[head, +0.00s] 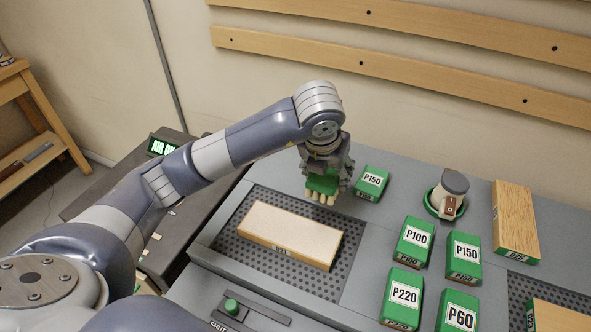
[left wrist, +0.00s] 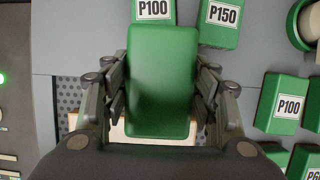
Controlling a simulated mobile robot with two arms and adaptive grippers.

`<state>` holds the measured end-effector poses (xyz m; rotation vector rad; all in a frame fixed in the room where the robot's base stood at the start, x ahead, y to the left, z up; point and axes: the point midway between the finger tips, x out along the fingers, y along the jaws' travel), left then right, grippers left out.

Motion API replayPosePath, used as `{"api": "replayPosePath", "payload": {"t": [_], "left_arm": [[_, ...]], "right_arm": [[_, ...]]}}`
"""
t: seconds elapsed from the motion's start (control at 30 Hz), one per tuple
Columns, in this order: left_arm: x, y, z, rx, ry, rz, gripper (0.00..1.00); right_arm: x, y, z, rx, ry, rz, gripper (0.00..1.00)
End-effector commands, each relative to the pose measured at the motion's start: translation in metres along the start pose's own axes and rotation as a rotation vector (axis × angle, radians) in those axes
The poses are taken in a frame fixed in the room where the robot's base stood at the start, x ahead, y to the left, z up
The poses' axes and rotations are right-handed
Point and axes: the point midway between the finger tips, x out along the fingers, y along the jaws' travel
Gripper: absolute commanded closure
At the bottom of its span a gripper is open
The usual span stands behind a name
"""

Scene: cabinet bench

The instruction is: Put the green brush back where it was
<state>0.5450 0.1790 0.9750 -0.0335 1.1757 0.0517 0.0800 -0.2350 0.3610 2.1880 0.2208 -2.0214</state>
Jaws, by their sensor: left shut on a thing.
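My left gripper (head: 322,190) is shut on the green brush (head: 322,180) and holds it with its pale bristles pointing down. The brush is above the bench, behind the pale wooden board (head: 290,232); its exact height is hard to tell. In the left wrist view the brush's smooth green back (left wrist: 162,80) sits between the two fingers and covers part of the board (left wrist: 115,128). My right gripper is not in view.
Green blocks P150 (head: 372,182), P100 (head: 413,240), P150 (head: 463,256), P220 (head: 402,296) and P60 (head: 459,312) stand on the bench. The board lies on a perforated panel (head: 240,262).

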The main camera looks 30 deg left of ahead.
Motion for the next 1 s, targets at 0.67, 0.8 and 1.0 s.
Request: {"api": "replayPosePath", "payload": {"t": [0.67,0.8,1.0], "left_arm": [[0.051,0.086,0.054,-0.007,0.002,0.003,0.68],[0.062,0.109,0.07,-0.004,0.001,0.001,0.68],[0.071,0.124,0.08,-0.001,0.0,0.0,0.68]], "right_arm": [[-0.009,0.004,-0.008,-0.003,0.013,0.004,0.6],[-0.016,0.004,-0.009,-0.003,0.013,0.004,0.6],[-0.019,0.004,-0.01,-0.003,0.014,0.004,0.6]]}}
